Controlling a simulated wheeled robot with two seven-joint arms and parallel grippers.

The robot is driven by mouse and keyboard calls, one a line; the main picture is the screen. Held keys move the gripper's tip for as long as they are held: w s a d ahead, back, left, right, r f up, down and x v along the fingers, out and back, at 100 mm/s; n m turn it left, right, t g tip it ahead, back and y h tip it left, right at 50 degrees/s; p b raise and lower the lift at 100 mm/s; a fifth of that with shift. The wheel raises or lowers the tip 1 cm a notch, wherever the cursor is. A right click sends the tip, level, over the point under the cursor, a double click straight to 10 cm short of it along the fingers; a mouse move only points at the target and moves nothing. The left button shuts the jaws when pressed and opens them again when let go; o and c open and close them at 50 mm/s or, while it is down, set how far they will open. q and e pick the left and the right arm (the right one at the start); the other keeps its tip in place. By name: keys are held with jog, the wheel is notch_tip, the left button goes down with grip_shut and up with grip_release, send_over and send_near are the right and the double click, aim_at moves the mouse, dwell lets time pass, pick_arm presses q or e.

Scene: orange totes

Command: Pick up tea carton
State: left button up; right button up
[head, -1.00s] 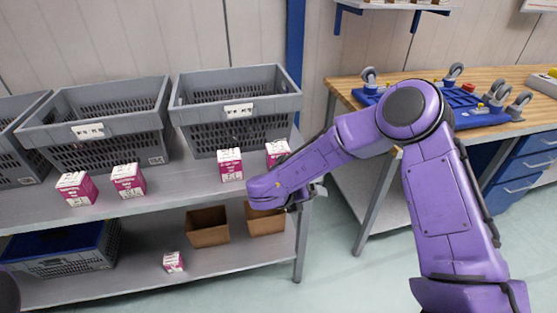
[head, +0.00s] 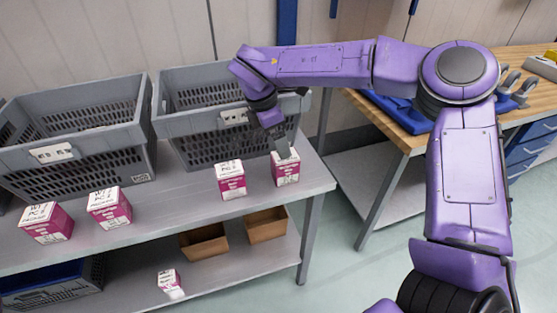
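Several white-and-magenta cartons stand on the grey upper shelf. The rightmost carton (head: 287,172) is under my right gripper (head: 281,147). That gripper comes down from above, and its fingers overlap the carton's top in the head view. Whether they touch or straddle it is hard to see, and the finger gap is hidden. Another carton (head: 231,180) stands just to its left. Two more cartons (head: 109,207) and (head: 46,222) stand further left. One small carton (head: 169,282) lies on the lower shelf. My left gripper is out of view.
Grey crates (head: 75,125) and (head: 190,140) stand behind the cartons on the shelf (head: 160,212). Two brown boxes (head: 204,243) and (head: 266,226) and a blue-grey crate (head: 55,285) sit on the lower shelf. A wooden workbench (head: 400,130) stands to the right.

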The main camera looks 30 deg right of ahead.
aim_at(287, 161)
jog(key=p+x, duration=0.1)
jog(key=x, duration=0.3)
jog(key=p+x, duration=0.1)
jog(key=x, duration=0.3)
jog(key=shift+s, duration=0.2)
jog(key=shift+s+d+f, duration=0.1)
jog(key=shift+d+f, duration=0.15)
jog(key=shift+f, duration=0.05)
jog(key=shift+a, duration=0.1)
jog(key=c, duration=1.2)
